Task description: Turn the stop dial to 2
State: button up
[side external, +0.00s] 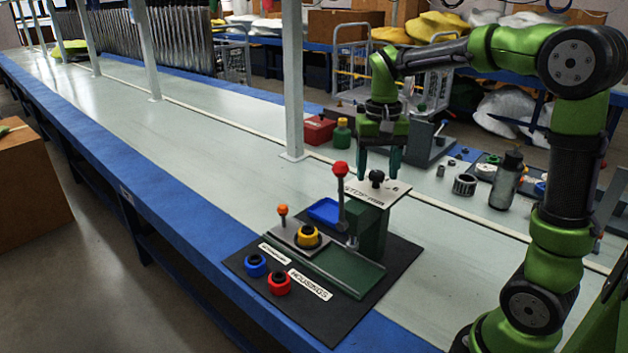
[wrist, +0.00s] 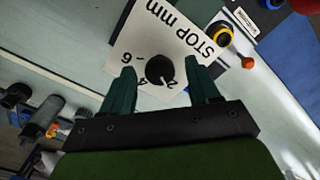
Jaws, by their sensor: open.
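The stop dial (wrist: 159,69) is a round black knob on a white plate (wrist: 124,38) printed "STOP mm", with a 6 and a 4 legible beside it. A pale mark shows at the knob's lower edge in the wrist view; I cannot tell which number it points to. In the side view the dial (side external: 376,177) sits on the plate on top of a green block. My gripper (side external: 379,172) is open and points down over it. In the wrist view the fingers of my gripper (wrist: 160,66) stand on either side of the knob, with gaps showing.
A red-knobbed lever (side external: 340,170) stands upright just left of the plate. A dark bottle (side external: 506,180) stands right.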

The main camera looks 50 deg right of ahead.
aim_at(377, 173)
jog(key=shift+r, duration=0.15)
notch_tip(377, 173, up, 17)
jog(key=shift+f, duration=0.2)
dwell(0.3)
jog(key=s+a+f+n+t+y, duration=0.1)
jog(key=s+a+f+n+t, duration=0.1)
jog(key=s+a+f, duration=0.3)
jog(key=s+a+f+n+t+y, duration=0.1)
jog(key=s+a+f+n+t, duration=0.1)
jog(key=s+a+f+t, duration=0.3)
jog(key=a+f, duration=0.3)
jog(key=f, duration=0.2)
jog(key=shift+s+a+f+n, duration=0.15)
jog(key=shift+s+n, duration=0.2)
jog(key=shift+n, duration=0.05)
